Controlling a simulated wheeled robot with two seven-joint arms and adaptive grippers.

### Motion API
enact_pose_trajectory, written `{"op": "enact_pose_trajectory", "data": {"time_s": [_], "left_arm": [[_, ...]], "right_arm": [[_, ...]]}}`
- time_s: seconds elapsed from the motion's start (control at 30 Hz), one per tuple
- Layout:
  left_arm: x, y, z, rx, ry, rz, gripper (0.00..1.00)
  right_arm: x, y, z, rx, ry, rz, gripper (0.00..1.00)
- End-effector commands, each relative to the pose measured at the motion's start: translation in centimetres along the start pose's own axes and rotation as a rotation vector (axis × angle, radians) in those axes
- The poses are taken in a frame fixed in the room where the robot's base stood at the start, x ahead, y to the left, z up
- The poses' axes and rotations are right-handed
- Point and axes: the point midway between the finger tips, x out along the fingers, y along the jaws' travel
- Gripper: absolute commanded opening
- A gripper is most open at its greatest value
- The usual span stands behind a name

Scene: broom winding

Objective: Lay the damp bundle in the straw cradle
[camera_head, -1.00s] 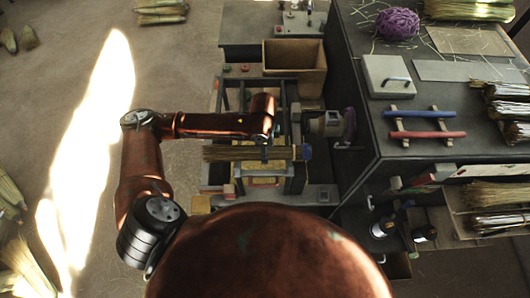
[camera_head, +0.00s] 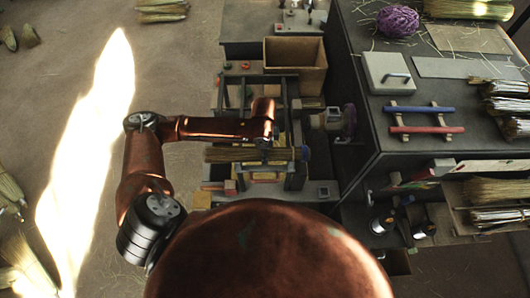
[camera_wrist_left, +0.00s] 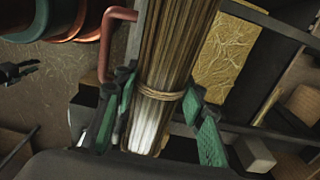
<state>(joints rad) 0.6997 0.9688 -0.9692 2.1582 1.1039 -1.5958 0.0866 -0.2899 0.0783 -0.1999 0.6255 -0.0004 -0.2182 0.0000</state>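The bundle (camera_head: 230,155), a long sheaf of brown straw with a purple-blue end, lies crosswise over a dark frame on the low bench. My left gripper (camera_head: 264,153) reaches down onto it. In the left wrist view the left gripper's green fingers (camera_wrist_left: 160,88) are on either side of the bundle (camera_wrist_left: 178,45), with the tips against it near a tied band. A golden straw pad (camera_wrist_left: 228,55), apparently part of the cradle, shows beside and below the bundle. Most of the cradle is hidden under the bundle. Whether the bundle touches it is unclear. My right gripper is out of view.
A cardboard box (camera_head: 296,56) stands behind the frame. A grey motor-like unit (camera_head: 330,122) is close to its right. The dark workbench (camera_head: 440,92) at right carries a purple twine ball (camera_head: 397,21), red and blue bars and straw bundles. Open floor lies to the left.

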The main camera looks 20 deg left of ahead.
Motion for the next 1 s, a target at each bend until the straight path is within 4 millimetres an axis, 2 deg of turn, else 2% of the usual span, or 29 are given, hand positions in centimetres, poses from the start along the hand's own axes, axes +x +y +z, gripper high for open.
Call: {"op": "enact_pose_trajectory", "data": {"time_s": [0.23,0.37,0.57,0.77,1.0], "left_arm": [[0.0,0.0,0.0,0.000,0.000,0.000,0.56],[0.0,0.0,0.0,0.000,0.000,0.000,0.57],[-0.3,0.0,0.0,0.000,0.000,0.000,0.57],[-3.0,-0.1,-0.1,0.000,0.002,-0.003,0.57],[-8.1,-0.2,-0.1,0.000,0.002,-0.004,0.57]], "right_arm": [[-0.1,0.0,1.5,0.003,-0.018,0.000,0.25],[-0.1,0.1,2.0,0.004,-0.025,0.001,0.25],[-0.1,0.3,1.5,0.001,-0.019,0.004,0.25],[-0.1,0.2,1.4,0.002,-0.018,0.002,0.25],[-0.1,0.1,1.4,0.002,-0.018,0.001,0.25]]}}
